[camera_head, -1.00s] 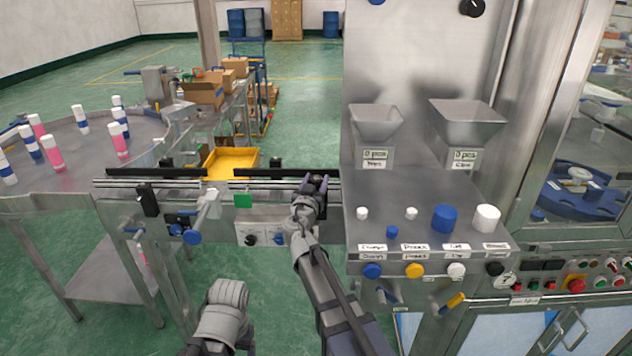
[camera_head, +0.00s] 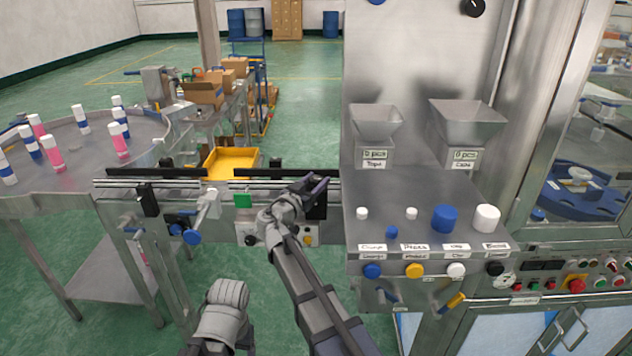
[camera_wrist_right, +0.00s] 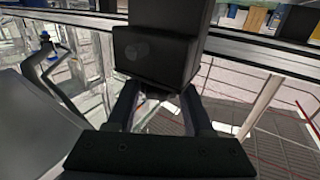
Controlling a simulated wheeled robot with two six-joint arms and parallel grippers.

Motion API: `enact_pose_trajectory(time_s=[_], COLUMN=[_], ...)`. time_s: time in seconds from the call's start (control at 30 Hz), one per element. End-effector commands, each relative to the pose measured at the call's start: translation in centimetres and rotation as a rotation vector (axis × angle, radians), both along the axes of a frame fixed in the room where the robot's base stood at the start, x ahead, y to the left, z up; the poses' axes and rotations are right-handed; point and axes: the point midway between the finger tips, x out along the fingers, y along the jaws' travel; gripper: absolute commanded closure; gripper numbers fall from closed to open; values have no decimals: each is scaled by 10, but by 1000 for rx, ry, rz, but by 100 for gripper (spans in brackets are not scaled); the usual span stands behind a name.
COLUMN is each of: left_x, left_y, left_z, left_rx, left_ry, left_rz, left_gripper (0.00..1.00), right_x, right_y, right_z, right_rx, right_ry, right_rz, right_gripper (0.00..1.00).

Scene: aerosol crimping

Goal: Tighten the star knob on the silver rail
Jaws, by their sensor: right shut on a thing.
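The silver rail (camera_head: 222,184) runs across the front of the conveyor table. At its right end a black clamp block (camera_head: 317,207) hangs on it, and this block fills the upper middle of the right wrist view (camera_wrist_right: 155,55). The knob's shape is mostly hidden.
A green block (camera_head: 243,201) and a grey handle with a blue knob (camera_head: 204,212) are left of the gripper. The steel machine panel (camera_head: 425,215) with coloured buttons and caps stands close on the right. A yellow tray (camera_head: 232,163) is behind the rail.

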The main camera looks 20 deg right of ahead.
Motion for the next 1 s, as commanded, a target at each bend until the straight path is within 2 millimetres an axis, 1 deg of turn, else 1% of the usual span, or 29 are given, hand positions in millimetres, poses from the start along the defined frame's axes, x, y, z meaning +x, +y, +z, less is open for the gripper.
enact_pose_trajectory(time_s=[0.03,0.3,0.5,0.7,1.0], left_x=[0,0,0,0,0], left_y=[0,0,0,0,0], left_z=[0,0,0,0,0], left_rx=[0,0,0,0,0], left_ry=[0,0,0,0,0], left_rz=[0,0,0,0,0], left_gripper=[24,24,24,24,24], right_x=[6,6,5,3,1], right_y=[3,2,2,1,0], right_z=[0,0,0,0,0], right_rx=[0,1,1,1,1], right_ry=[0,1,1,1,1], right_rz=[-41,-284,-430,-534,-607], right_gripper=[100,100,100,100,100])
